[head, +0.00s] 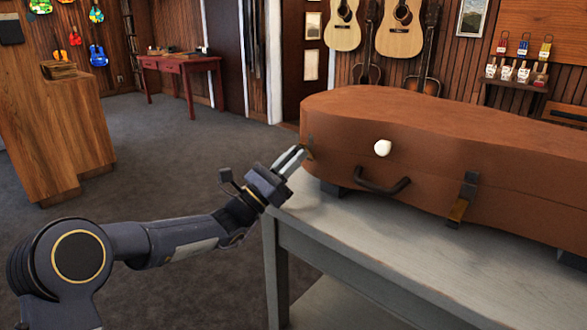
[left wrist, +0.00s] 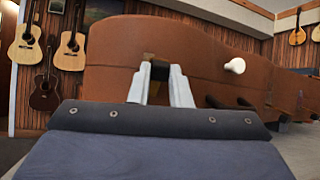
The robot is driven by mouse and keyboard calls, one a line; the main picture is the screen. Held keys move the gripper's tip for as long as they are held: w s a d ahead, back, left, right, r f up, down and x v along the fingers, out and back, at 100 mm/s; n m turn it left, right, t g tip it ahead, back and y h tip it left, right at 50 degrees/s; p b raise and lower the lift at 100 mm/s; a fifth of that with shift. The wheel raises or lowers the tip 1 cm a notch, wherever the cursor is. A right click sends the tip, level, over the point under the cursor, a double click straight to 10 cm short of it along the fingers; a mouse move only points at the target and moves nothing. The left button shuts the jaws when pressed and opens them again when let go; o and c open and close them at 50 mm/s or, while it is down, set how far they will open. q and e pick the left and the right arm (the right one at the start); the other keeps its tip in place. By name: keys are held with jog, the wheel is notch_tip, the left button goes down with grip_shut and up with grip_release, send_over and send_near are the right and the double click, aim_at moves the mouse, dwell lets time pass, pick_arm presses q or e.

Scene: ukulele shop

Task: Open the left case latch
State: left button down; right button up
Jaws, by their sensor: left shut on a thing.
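A large brown case (head: 440,135) lies closed on a grey table, and it also fills the middle of the left wrist view (left wrist: 110,60). The left case latch (head: 310,146) is at the case's left end, partly covered by my fingers. My left gripper (head: 301,154) reaches it from the front left. In the left wrist view, the two pale fingers (left wrist: 161,84) are shut on the dark latch (left wrist: 160,70) between them. A second latch (head: 470,186) with a brass-coloured tab is farther right on the case front. My right gripper is not in view.
A white knob (head: 382,148) and a dark handle (head: 383,186) stick out of the case front near my left gripper. The grey table (head: 350,235) has bare room before the case. A wooden counter (head: 55,125) and red desk (head: 180,66) stand farther back.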

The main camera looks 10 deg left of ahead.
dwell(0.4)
pick_arm(q)
jog(key=c, duration=1.3)
grip_release()
jog(key=shift+c, duration=0.2)
jog(key=v, duration=0.8)
jog(key=shift+p, duration=0.4)
